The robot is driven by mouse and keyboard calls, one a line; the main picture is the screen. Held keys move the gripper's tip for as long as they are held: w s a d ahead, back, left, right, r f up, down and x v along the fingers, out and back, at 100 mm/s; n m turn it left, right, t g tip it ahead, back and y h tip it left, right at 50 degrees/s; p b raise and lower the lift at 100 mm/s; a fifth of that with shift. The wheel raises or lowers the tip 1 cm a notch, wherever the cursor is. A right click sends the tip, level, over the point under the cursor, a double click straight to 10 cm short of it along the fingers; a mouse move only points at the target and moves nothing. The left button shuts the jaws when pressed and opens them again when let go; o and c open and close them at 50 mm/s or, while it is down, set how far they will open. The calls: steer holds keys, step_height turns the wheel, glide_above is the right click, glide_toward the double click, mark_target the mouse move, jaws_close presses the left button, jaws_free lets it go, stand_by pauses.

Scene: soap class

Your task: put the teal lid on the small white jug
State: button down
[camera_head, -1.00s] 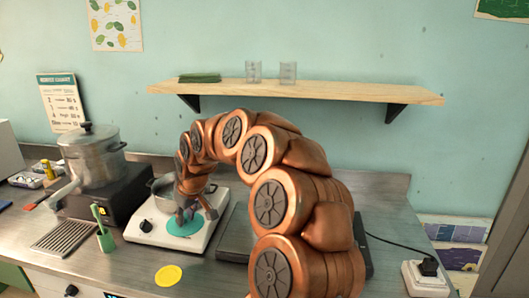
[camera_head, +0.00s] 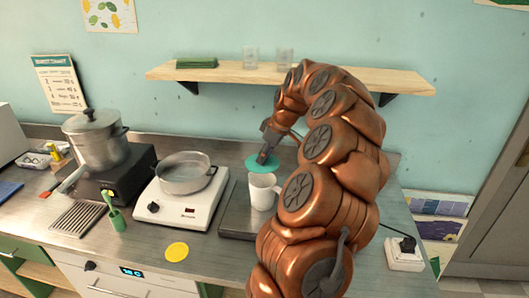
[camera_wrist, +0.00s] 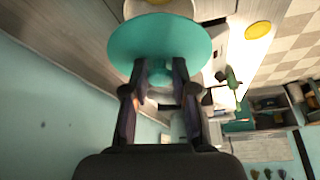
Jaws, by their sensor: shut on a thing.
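The teal lid (camera_head: 287,162) is a flat round disc held in my gripper (camera_head: 265,156). It also fills the upper middle of the wrist view (camera_wrist: 190,42), where the two fingers of my gripper (camera_wrist: 160,76) are shut on its central knob. The small white jug (camera_head: 262,194) stands upright on a dark flat plate. In the head view the lid appears just above and behind the jug's rim, apart from it as far as I can tell. In the wrist view a white rounded part of the jug (camera_wrist: 160,8) shows beyond the lid's edge.
A white hot plate (camera_head: 180,209) with a metal pan (camera_head: 185,178) stands left of the jug. Further left are a large lidded pot (camera_head: 97,145) and a green holder (camera_head: 116,221). A yellow disc (camera_head: 177,251) lies in front. A wooden shelf (camera_head: 330,79) is above.

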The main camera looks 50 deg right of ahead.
mark_target(266, 163)
steer(key=shift+f, duration=2.25)
steer(key=shift+f+b, duration=0.8)
steer(key=shift+f, duration=0.2)
steer(key=c, duration=0.8)
jaws_free()
steer(key=shift+c, duration=0.2)
steer(key=shift+r, duration=0.1)
steer(key=v, duration=1.1)
steer(key=shift+r, duration=0.45)
